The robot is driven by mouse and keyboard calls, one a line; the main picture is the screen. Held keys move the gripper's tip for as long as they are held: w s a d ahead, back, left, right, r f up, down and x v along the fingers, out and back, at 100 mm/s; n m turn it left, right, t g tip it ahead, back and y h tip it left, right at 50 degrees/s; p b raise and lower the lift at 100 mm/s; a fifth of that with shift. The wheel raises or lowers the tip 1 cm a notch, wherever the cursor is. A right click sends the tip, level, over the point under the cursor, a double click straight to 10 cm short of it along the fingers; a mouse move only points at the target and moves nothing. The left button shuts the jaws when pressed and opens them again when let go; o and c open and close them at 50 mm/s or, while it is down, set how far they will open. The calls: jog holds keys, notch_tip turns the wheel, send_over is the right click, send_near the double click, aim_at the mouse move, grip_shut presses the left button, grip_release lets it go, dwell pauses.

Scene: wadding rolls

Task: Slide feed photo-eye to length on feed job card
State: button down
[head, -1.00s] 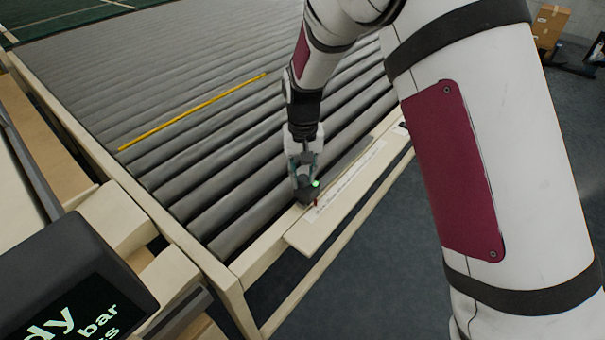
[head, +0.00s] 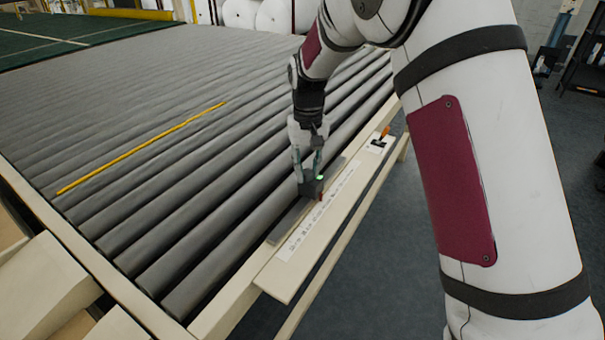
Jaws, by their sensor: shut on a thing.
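The feed photo-eye (head: 311,187) is a small dark block with a lit green light and a red pointer at its foot. It sits on a dark grey rail (head: 286,226) along the edge of the roller bed. My gripper (head: 312,172) is shut on it from above. A white scale strip (head: 300,234) runs beside the rail; its marks are too small to read. The pointer stands partway along the strip. A small white card (head: 376,146) with a dark and orange item on it lies farther along the ledge, perhaps the job card; its writing is unreadable.
Grey rollers (head: 150,130) fill the bed, with a yellow strip (head: 140,150) lying across them. A pale ledge (head: 290,280) runs along the near right side. White rolls (head: 270,15) stand at the back.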

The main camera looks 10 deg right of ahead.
aim_at(307, 171)
jog(key=c, duration=1.3)
grip_release()
jog(key=shift+r, duration=0.1)
notch_tip(307, 171, up, 12)
